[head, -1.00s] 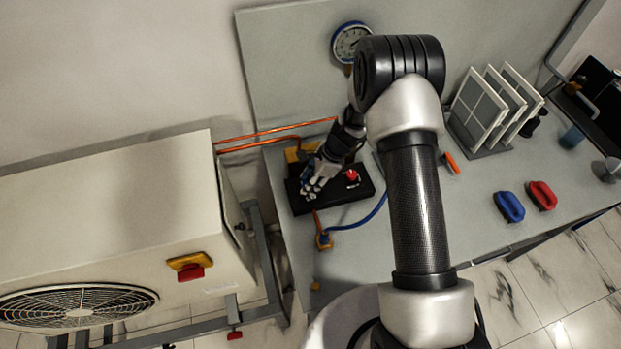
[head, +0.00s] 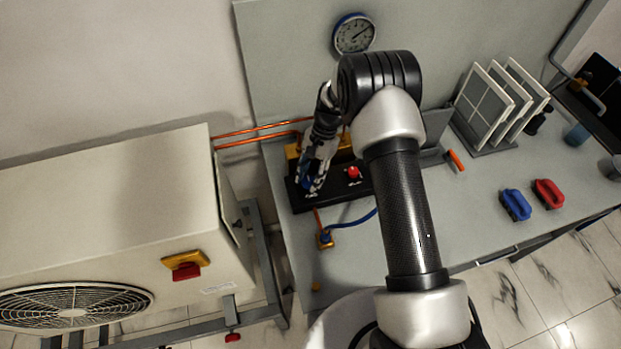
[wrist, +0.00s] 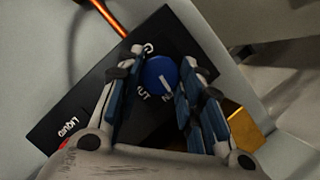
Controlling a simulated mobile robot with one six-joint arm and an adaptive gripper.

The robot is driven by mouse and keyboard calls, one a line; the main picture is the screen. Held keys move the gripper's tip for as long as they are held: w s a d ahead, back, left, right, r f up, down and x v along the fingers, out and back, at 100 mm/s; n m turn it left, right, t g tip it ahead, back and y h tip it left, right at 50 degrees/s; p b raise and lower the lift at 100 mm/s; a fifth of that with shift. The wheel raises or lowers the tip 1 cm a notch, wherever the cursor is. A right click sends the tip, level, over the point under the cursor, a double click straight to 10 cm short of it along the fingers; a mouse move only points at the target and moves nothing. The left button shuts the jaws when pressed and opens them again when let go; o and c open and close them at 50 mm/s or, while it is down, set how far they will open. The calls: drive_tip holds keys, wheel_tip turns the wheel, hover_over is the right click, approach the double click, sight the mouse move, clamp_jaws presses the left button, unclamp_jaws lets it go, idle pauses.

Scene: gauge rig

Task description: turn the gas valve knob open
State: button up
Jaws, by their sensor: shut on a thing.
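The round blue gas valve knob (wrist: 160,77) with a white pointer line sits on the black panel (wrist: 80,100) in the wrist view. My gripper (wrist: 161,64) is shut on it, with blue-padded fingers on its left and right sides. White lettering beside the knob is partly hidden by the fingers. In the head view my gripper (head: 312,187) is over the left part of the panel, and its fingers hide most of the knob. A red knob (head: 353,172) stands to its right on the same panel.
A pressure gauge (head: 354,34) hangs on the back board. Copper pipes (head: 262,134) run from the white outdoor unit (head: 110,220) to the panel. A blue hose (head: 352,222) lies in front.

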drive_tip(key=shift+n, duration=0.7)
drive_tip(key=shift+a+g+h+b, duration=0.1)
drive_tip(key=shift+g+h+b, duration=0.2)
drive_tip(key=o, duration=1.1)
drive_tip(key=shift+v, duration=6.05)
drive_tip(key=shift+s, duration=0.1)
